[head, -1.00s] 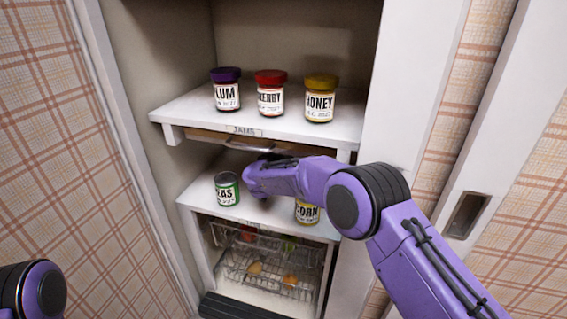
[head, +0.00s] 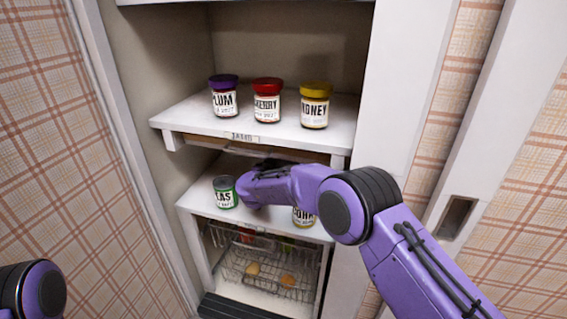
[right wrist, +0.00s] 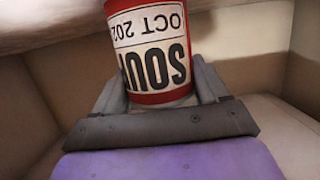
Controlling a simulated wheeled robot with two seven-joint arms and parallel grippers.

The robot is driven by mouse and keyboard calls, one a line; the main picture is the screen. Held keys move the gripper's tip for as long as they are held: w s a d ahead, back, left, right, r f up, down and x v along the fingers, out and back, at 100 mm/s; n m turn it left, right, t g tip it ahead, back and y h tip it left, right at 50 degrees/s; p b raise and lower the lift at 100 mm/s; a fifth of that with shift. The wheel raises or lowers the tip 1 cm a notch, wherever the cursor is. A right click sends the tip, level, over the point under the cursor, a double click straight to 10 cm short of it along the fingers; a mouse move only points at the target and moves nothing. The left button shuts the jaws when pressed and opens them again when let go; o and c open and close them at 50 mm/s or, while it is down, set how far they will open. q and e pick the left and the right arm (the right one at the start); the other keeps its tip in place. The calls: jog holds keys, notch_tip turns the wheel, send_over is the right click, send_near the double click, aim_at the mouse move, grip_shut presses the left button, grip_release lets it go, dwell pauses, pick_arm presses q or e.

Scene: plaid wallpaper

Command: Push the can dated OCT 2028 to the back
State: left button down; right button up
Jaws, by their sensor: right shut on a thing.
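A red can labelled SOUP (right wrist: 150,48) shows in the right wrist view, its lettering upside down. Its date reads "OCT 202", with the last digit out of sight. My right gripper (right wrist: 160,82) is shut on this can, one finger on each side. In the head view my right wrist (head: 265,180) reaches into the middle shelf (head: 252,220), between the green can (head: 225,191) and the yellow-and-white corn can (head: 304,216); it hides the soup can and the fingers. My left gripper is outside the view.
Plum (head: 223,97), red-lidded (head: 267,100) and honey (head: 315,105) jars stand on the upper shelf (head: 180,116), close above my wrist. My right forearm partly covers the corn can. A wire basket (head: 265,275) sits below. Cupboard walls bound both sides.

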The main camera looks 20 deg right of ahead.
jog(key=shift+s+a+r, duration=0.15)
jog(key=shift+s+a, duration=0.2)
jog(key=shift+a, duration=0.05)
jog(key=shift+s+a, duration=0.15)
jog(key=shift+a, duration=0.15)
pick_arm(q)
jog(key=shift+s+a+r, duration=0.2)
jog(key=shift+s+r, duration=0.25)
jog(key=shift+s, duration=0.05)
pick_arm(e)
jog(key=shift+d, duration=0.15)
jog(key=o, duration=1.3)
jog(key=shift+d, duration=0.15)
jog(key=shift+s+a+p, duration=0.3)
jog(key=shift+p, duration=0.05)
pick_arm(q)
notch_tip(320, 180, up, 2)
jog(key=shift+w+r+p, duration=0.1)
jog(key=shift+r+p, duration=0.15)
jog(key=shift+p, duration=0.85)
pick_arm(e)
jog(key=v, duration=0.9)
jog(key=shift+s, duration=0.35)
jog(key=shift+r, duration=0.1)
